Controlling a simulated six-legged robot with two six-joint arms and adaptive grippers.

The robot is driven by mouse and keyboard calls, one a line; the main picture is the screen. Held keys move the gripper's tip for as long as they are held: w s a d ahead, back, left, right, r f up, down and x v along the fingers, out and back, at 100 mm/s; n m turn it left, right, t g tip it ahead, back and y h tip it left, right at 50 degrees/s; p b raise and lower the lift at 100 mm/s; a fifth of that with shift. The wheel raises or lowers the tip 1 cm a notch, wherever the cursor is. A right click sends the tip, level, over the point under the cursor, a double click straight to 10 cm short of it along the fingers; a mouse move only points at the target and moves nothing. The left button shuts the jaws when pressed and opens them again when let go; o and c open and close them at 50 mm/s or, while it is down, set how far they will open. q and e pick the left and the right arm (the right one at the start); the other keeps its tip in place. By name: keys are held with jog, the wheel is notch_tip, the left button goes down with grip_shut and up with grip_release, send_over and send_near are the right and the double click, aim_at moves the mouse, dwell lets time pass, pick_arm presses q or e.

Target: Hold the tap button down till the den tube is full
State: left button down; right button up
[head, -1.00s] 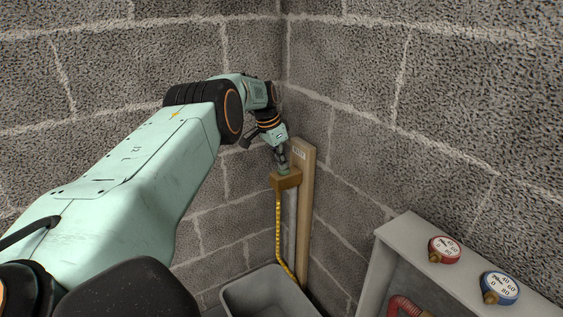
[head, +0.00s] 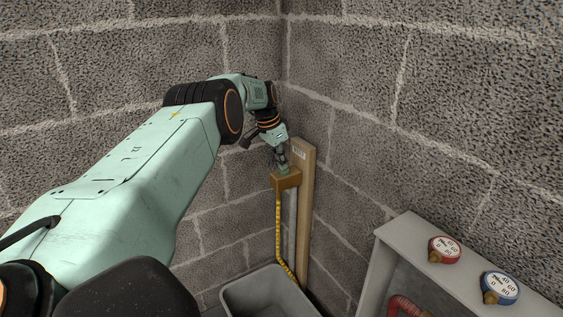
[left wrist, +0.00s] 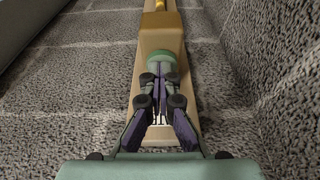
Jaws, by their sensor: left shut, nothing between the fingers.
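A brass-coloured tap block (head: 290,181) is fixed on an upright wooden post (head: 306,200) in the wall corner. A green button (head: 283,171) sits on top of it; it also shows in the left wrist view (left wrist: 158,60). My left gripper (head: 281,164) is shut and empty, its fingertips (left wrist: 160,76) right at the button. I cannot tell whether they press it or only meet it. A pale upright tube (head: 292,220) runs down beside the post below the block; its fill level is too small to read. My right gripper is not in view.
A yellow hose (head: 278,225) hangs from the block towards a grey tub (head: 240,290) on the floor. A grey cabinet (head: 400,232) at the right bears a red gauge (head: 445,249) and a blue gauge (head: 501,287). Block walls close in behind the post.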

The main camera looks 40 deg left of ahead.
pick_arm(q)
jog(key=shift+s+f, duration=0.1)
jog(key=d+v, duration=0.1)
jog(key=v, duration=1.1)
jog(key=shift+a, duration=0.45)
